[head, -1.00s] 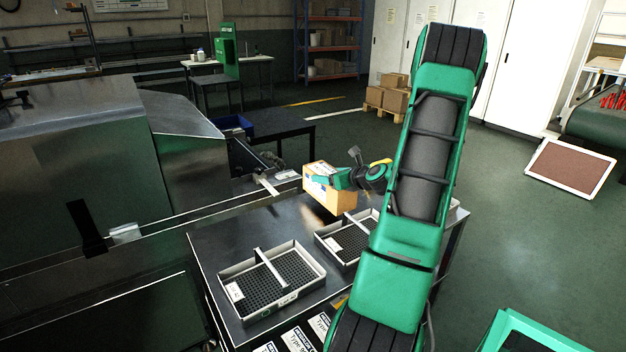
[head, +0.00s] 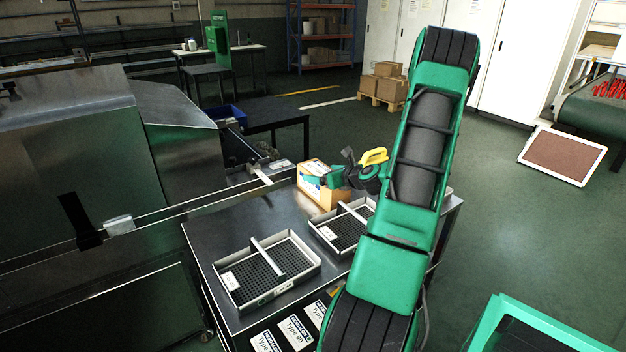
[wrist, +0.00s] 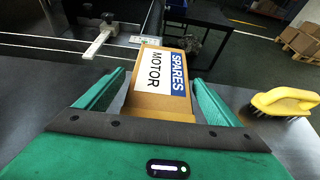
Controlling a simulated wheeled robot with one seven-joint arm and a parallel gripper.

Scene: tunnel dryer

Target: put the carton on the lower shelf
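The carton (head: 328,199) is a small brown box on the far part of the dark metal table (head: 218,243). In the wrist view the carton (wrist: 160,103) shows a white and blue label reading SPARES MOTOR. My gripper (head: 328,177) is at the carton in the head view. In the wrist view its green fingers (wrist: 160,80) stand either side of the carton, with a narrow gap visible at the left; the gripper looks open. Contact on the right is unclear. White type cards (head: 295,332) show below the table's front edge, apparently at a lower level; the lower shelf is mostly hidden.
Two shallow trays with handles, a near one (head: 228,296) and a far one (head: 318,240), take up much of the tabletop. A yellow-handled brush (head: 373,157) lies right of the carton. The metal dryer (head: 70,130) and its rails stand at left.

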